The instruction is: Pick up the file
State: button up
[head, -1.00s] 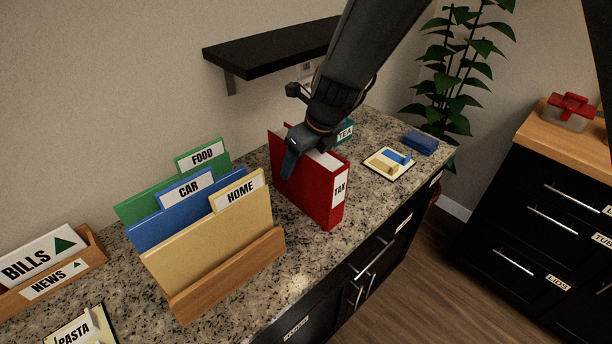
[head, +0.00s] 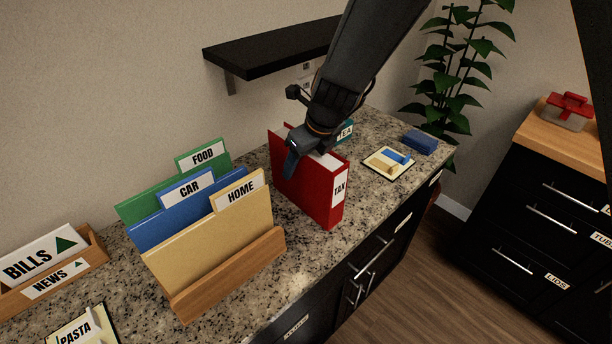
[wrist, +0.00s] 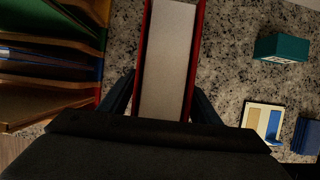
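The file is a red binder (head: 311,189) with a white TAX label on its spine, standing upright on the granite counter. My gripper (head: 291,163) is over the binder's top from above, with one blue finger showing against its left cover in the head view. In the wrist view the binder (wrist: 166,60) runs between my two fingers (wrist: 162,95), one along each cover. The fingertips meet the cover edges in the picture, and I cannot tell whether they press on them. The other finger is hidden in the head view.
A wooden rack (head: 238,274) with FOOD, CAR and HOME folders stands close on the left. A teal TEA box (head: 346,132), a small tray (head: 378,167) and a blue block (head: 420,143) lie beyond the binder. A dark shelf (head: 268,50) hangs above the counter.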

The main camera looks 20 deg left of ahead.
jog(key=c, duration=1.1)
jog(key=shift+c, duration=1)
jog(key=shift+r, duration=0.1)
